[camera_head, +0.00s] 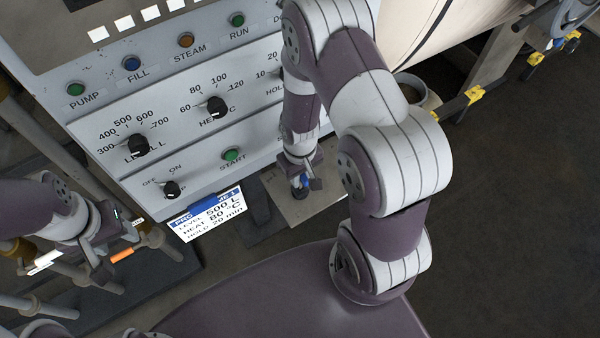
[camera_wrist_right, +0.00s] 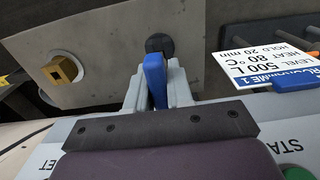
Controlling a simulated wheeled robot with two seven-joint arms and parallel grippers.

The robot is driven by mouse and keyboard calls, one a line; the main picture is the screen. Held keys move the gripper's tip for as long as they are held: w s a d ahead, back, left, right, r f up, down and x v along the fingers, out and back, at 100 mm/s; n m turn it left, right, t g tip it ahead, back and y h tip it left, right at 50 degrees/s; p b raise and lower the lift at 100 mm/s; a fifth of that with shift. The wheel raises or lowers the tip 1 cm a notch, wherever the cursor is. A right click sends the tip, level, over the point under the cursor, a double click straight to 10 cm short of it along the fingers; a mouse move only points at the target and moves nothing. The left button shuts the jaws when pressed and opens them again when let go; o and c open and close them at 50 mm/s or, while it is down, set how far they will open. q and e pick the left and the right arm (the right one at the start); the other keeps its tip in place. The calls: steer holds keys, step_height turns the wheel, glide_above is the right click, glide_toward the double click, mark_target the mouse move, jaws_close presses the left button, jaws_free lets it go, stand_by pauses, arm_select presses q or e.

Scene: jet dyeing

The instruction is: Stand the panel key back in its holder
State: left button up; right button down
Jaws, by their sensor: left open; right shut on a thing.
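The panel key (camera_wrist_right: 155,78) has a blue handle. My right gripper (camera_wrist_right: 152,92) is shut on it, with one finger on each side. In the head view the right gripper (camera_head: 303,178) is low in front of the panel, and a bit of the blue key (camera_head: 305,182) shows there. A dark round piece (camera_wrist_right: 160,44), possibly the holder, is on the plate (camera_wrist_right: 110,40) just beyond the key. The key overlaps its edge; I cannot tell whether the key is inside it. My left gripper (camera_head: 118,232) is open, at the lower left.
A brass square block (camera_wrist_right: 62,70) sits in a pale ring on the plate. The control panel (camera_head: 150,115) with knobs and buttons rises behind. A recipe card (camera_head: 207,213) hangs at its lower edge. Pipes and an orange-marked rod (camera_head: 122,255) are near my left gripper. Open floor lies right.

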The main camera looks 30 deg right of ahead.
steer(key=shift+f+b, duration=0.4)
steer(key=shift+f, duration=0.3)
steer(key=c, duration=0.9)
jaws_free()
steer(key=shift+r, duration=0.1)
step_height(320, 180, up, 13)
steer(key=shift+f+p, duration=0.2)
steer(key=shift+p, duration=0.2)
steer(key=shift+m+t, duration=0.4)
steer(key=shift+t, duration=0.2)
steer(key=s+r, duration=0.1)
steer(key=s+a+r, duration=0.1)
steer(key=s+r, duration=0.1)
steer(key=s+a+r, duration=0.1)
steer(key=r, duration=0.1)
steer(key=shift+s+a+r, duration=0.1)
steer(key=shift+s+a, duration=0.05)
steer(key=shift+s, duration=0.15)
